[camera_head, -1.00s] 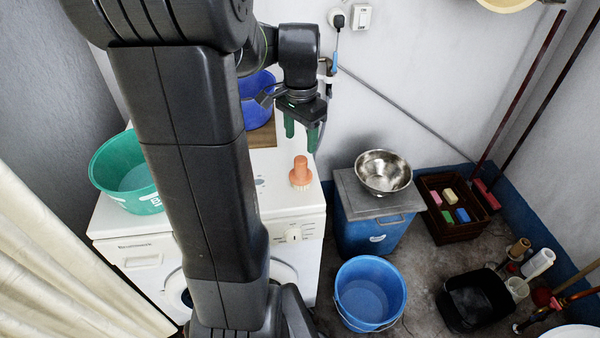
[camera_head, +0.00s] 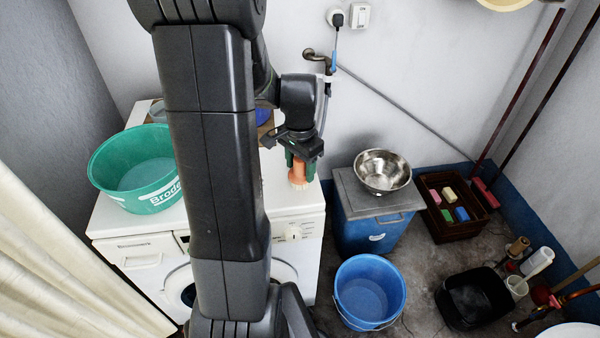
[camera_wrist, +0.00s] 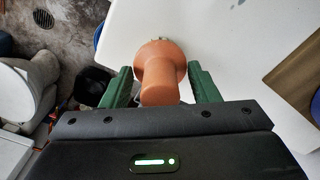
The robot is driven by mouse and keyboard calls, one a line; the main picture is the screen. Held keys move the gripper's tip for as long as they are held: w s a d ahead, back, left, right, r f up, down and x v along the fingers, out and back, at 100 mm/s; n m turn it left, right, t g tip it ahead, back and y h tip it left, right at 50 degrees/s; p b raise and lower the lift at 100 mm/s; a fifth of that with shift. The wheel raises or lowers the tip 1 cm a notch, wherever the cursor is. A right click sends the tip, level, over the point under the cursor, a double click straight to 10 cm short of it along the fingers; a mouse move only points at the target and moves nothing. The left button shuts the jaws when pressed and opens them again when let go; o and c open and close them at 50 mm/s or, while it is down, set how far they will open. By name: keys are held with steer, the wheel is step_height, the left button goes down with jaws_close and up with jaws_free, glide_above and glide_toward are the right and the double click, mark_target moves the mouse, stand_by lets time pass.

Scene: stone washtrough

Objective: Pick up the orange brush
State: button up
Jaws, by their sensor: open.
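The orange brush (camera_head: 298,174) stands upright on top of the white washing machine (camera_head: 290,200), near its right side, with pale bristles at its foot. My gripper (camera_head: 303,168) is lowered over it, with green fingers on either side of its handle. In the wrist view the brush (camera_wrist: 160,72) sits between the two green fingers of my gripper (camera_wrist: 160,88). The fingers are open, and a gap shows at the right finger; at the left the gap is small. The bristles are mostly hidden in the wrist view.
A steel bowl (camera_head: 383,172) sits on a lidded blue bin (camera_head: 368,232) at right. A blue bucket (camera_head: 369,292) stands on the floor.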

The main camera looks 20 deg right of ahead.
steer(key=c, duration=1.1)
steer(key=shift+o, duration=0.2)
